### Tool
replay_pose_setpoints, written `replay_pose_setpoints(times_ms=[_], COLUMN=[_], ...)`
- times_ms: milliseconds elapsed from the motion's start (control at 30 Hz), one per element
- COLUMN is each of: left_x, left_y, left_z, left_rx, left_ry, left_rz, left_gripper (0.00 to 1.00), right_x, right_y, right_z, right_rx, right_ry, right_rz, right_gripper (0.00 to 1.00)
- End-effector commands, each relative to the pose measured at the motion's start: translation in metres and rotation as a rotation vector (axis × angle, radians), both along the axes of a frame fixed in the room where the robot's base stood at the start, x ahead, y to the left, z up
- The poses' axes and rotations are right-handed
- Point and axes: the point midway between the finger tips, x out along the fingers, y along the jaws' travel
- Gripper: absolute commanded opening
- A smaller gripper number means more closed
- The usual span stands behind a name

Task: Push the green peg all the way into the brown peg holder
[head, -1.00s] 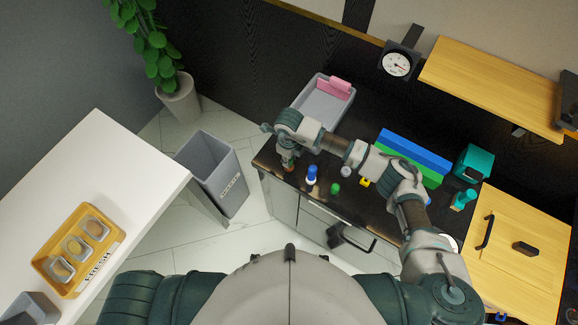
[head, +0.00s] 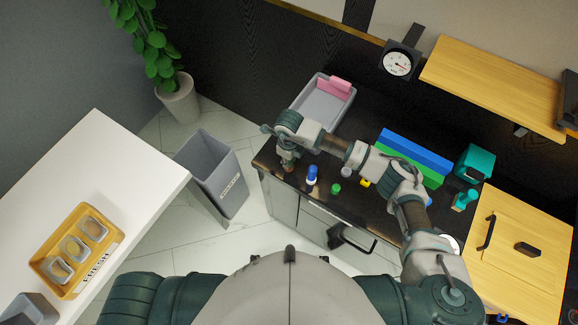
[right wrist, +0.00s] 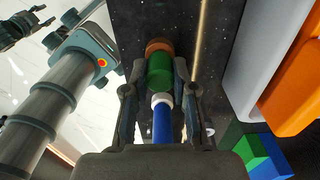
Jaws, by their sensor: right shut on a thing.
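The green peg (right wrist: 160,72) shows between my right fingertips in the right wrist view. The brown peg holder (right wrist: 158,46) is at its far end, on the dark counter. The peg is in line with the holder and meets it; how deep it sits is hard to tell. My right gripper (right wrist: 157,78) is shut on the green peg, and in the head view the gripper (head: 287,160) points down at the counter's left end. There the holder (head: 288,168) is a small brown patch under the fingers, and the peg is mostly hidden. My left gripper is not in the head view.
A grey tray (head: 322,104) with a pink item lies behind. Blue and green blocks (head: 415,152) are farther right. The counter's front edge is close.

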Motion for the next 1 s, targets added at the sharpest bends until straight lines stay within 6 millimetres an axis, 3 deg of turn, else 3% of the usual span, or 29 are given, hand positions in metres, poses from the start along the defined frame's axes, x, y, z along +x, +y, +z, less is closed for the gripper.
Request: replay_pose_setpoints(times_ms=[267, 300, 400, 600, 700, 1000], left_x=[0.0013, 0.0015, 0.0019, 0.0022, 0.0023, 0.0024], left_y=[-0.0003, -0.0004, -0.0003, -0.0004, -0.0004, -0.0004], left_z=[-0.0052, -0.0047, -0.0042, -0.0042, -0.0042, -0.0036], left_rx=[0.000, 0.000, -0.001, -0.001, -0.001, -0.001], left_ry=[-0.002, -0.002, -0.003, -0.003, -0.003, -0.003], left_rz=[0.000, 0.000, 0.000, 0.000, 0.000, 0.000], left_gripper=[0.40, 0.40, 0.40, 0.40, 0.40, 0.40], right_x=[0.0000, -0.0001, -0.0001, -0.0001, 0.0000, 0.0000], right_y=[-0.0001, -0.0001, -0.0001, -0.0001, -0.0001, 0.0000], right_z=[-0.0064, -0.0057, -0.0052, -0.0051, -0.0052, -0.0042], right_rx=[0.000, 0.000, 0.000, 0.000, 0.000, 0.000], right_ry=[0.000, 0.000, 0.000, 0.000, 0.000, 0.000], right_rz=[0.000, 0.000, 0.000, 0.000, 0.000, 0.000], right_gripper=[0.00, 0.34, 0.55, 0.55, 0.41, 0.41])
